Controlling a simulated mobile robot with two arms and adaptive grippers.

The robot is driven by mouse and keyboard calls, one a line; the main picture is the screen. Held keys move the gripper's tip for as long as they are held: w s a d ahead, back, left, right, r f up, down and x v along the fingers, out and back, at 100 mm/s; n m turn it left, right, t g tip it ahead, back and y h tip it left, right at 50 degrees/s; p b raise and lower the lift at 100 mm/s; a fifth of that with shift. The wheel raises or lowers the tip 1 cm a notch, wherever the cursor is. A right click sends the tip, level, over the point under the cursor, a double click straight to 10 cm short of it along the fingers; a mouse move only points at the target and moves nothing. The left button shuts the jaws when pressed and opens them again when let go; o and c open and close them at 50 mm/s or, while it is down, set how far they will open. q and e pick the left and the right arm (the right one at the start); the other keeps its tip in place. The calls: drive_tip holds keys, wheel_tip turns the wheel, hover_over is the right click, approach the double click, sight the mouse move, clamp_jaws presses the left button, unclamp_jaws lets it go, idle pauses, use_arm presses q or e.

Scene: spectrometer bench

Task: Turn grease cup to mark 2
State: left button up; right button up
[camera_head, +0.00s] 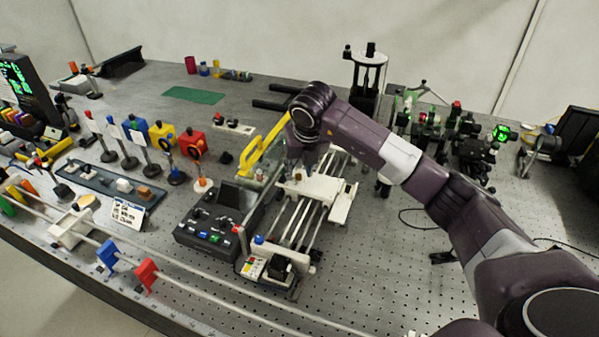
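My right gripper (307,168) points down over the pale carriage plate (318,189) of a slide with metal rails. A tiny brownish piece shows at the fingertips, at the plate's back edge. It may be the grease cup, but it is too small and too covered to be sure, and no mark on it can be read. The fingers are small and dark here, so I cannot tell whether they are open or shut. My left gripper is not in view.
A yellow handle (263,146) stands close left of my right gripper. A black control box (205,228) and a small block with a blue knob (268,262) are in front. Optics on posts (455,135) crowd the right. Perforated bench (375,275) is clear at front right.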

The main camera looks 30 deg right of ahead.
drive_tip(key=d+v, duration=0.1)
drive_tip(key=v, duration=0.9)
drive_tip(key=shift+s+a+r, duration=0.2)
drive_tip(key=shift+a+r, duration=0.05)
drive_tip(key=shift+a, duration=0.25)
